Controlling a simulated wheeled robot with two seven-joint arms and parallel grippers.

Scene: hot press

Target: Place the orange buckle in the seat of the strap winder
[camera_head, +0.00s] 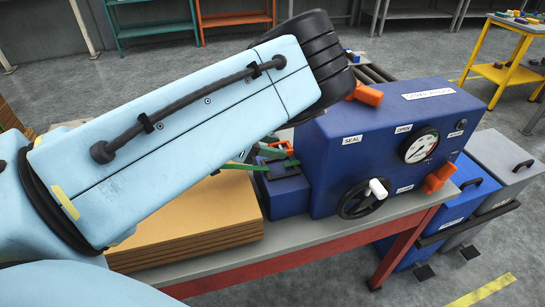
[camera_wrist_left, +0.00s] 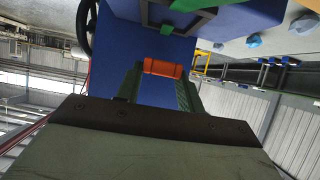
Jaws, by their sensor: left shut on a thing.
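My left gripper (camera_wrist_left: 160,85) is shut on the orange buckle (camera_wrist_left: 164,69), which sits between the tips of its green fingers in the left wrist view. In the head view, my left arm covers most of the gripper, and only a little orange and green shows near the small blue block. The strap winder appears to be the blue machine (camera_head: 345,140) with a gauge and handwheel. At its left side is a low blue block (camera_head: 288,196) with a dark frame and green strap on top. The buckle is apart from this frame in the left wrist view. My right gripper is out of view.
A stack of brown boards (camera_head: 190,235) lies left of the low block on the grey table (camera_head: 285,240). A black handwheel (camera_head: 362,199) and orange parts stick out from the machine. Blue and grey bins (camera_head: 500,160) stand at the right.

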